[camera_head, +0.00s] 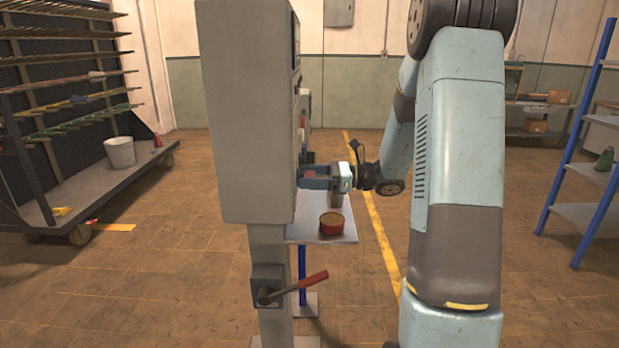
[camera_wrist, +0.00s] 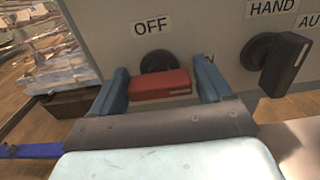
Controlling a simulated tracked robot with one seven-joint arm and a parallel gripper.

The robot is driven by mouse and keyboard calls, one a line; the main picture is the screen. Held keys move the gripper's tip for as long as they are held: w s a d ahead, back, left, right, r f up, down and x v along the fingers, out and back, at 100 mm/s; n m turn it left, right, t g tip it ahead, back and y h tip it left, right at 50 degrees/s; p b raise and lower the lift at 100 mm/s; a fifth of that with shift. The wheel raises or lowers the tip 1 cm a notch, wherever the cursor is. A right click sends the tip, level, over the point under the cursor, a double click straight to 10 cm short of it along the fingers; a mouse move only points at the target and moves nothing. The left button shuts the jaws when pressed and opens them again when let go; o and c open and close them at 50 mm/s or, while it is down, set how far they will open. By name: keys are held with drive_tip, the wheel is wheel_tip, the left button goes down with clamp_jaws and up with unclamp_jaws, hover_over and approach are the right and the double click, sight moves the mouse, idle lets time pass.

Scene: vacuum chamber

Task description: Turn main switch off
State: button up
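The main switch is a red handle (camera_wrist: 161,87) on a dark round base, on the grey panel under a label reading OFF (camera_wrist: 151,25) in the wrist view. The handle lies level, with a white mark at its right end. My gripper (camera_wrist: 166,80) has its blue fingers on either side of the handle, left and right. The fingers are spread wide, with a narrow gap at the right; contact at the left is unclear. In the head view my gripper (camera_head: 313,177) is at the panel side of the grey cabinet (camera_head: 245,110), and the switch is mostly hidden.
A black selector switch (camera_wrist: 284,65) with HAND and AU... labels sits right of my gripper.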

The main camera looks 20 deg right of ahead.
drive_tip(key=c, duration=0.6)
drive_tip(key=shift+a, duration=0.15)
drive_tip(key=shift+c, duration=0.3)
drive_tip(key=n, duration=0.3)
drive_tip(key=shift+n, duration=0.3)
drive_tip(key=n, duration=0.5)
drive_tip(key=shift+s, duration=0.1)
drive_tip(key=n, duration=0.5)
drive_tip(key=shift+f+n, duration=0.15)
drive_tip(key=shift+n, duration=0.25)
drive_tip(key=shift+s+f+n, duration=0.1)
drive_tip(key=shift+f+n, duration=0.05)
drive_tip(key=shift+n, duration=1.55)
drive_tip(key=shift+f, duration=0.1)
